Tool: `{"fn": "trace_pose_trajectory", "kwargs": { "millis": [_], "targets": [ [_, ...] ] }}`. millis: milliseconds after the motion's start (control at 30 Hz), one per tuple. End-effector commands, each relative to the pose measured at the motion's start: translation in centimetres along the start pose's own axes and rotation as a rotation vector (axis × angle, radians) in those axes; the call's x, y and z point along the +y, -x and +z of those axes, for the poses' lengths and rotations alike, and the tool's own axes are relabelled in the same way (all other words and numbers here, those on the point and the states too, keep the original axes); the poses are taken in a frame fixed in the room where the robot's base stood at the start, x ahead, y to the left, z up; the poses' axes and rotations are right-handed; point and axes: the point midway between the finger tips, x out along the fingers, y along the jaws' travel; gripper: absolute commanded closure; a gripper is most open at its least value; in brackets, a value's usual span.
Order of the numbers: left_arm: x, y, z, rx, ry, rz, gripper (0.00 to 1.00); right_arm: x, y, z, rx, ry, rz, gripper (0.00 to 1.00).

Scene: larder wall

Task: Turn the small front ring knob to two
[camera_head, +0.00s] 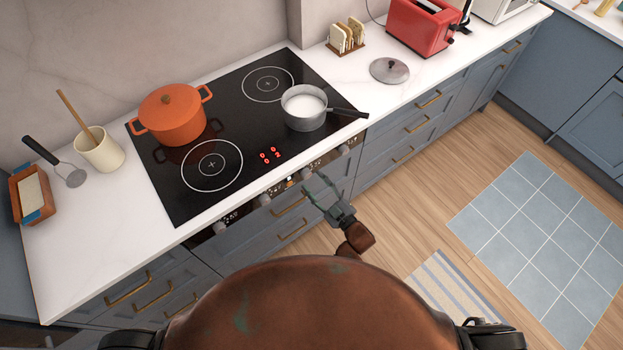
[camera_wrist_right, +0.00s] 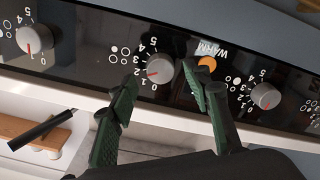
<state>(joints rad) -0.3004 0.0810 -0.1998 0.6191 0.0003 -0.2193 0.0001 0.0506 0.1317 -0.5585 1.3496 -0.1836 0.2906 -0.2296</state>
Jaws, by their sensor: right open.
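The black control strip under the hob carries grey knobs. In the right wrist view, the middle knob (camera_wrist_right: 159,71) lies between my right gripper's fingertips; its red mark points left and slightly down, around the 2. I cannot tell whether the fingers touch it. My right gripper (camera_wrist_right: 160,78) is open, with green fingers on either side of the knob. In the head view, my right gripper (camera_head: 314,187) is at the hob's front edge. The red display (camera_head: 271,156) seems to show a 2 at lower right and zeros elsewhere. My left gripper is not visible.
An orange pot (camera_head: 170,118) stands at left.

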Motion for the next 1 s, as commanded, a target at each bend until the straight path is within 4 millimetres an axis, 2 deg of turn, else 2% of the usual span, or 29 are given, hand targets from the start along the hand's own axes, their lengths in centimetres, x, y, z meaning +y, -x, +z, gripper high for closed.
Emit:
{"fn": "trace_pose_trajectory", "kwargs": {
  "millis": [33, 200, 400, 600, 1000],
  "targets": [
    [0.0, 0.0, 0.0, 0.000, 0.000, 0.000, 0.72, 0.0, 1.3, 0.1, -0.003, 0.000, 0.000, 0.55],
    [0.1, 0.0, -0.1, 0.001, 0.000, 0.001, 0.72, 0.0, 4.9, 0.2, -0.003, -0.001, 0.000, 0.55],
    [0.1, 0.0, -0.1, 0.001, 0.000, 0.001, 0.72, 0.0, 8.0, 0.1, -0.002, -0.001, 0.000, 0.55],
    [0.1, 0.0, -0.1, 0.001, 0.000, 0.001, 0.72, 0.1, 9.1, 0.0, 0.000, -0.001, 0.000, 0.55],
    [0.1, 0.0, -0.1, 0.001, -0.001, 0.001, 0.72, 0.1, 9.1, 0.0, 0.000, -0.001, 0.000, 0.55]
  ]
}}
